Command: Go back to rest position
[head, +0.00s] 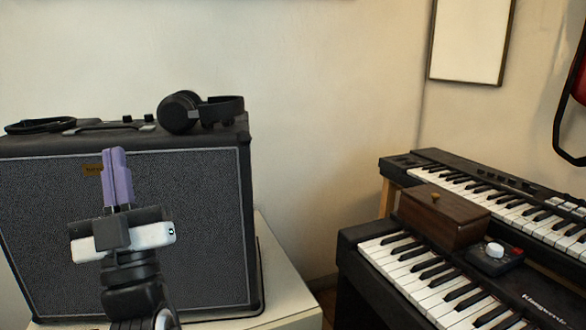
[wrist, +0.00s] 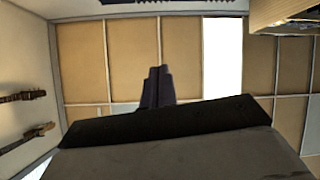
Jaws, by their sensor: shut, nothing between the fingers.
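My gripper (head: 117,160) points upward in front of the dark amplifier (head: 200,235) in the head view. Its two purple fingers are pressed together with nothing between them. In the wrist view the shut fingers (wrist: 158,80) show dark against a tan panelled surface. My arm below the gripper hides part of the amplifier's front.
Black headphones (head: 185,112) rest on the amplifier, which stands on a white surface (head: 285,300). Two keyboards are at the right, the lower one (head: 385,262) bearing a wooden box (head: 445,215) and a small knobbed device (head: 490,257). Guitar necks (wrist: 25,97) show at left in the wrist view.

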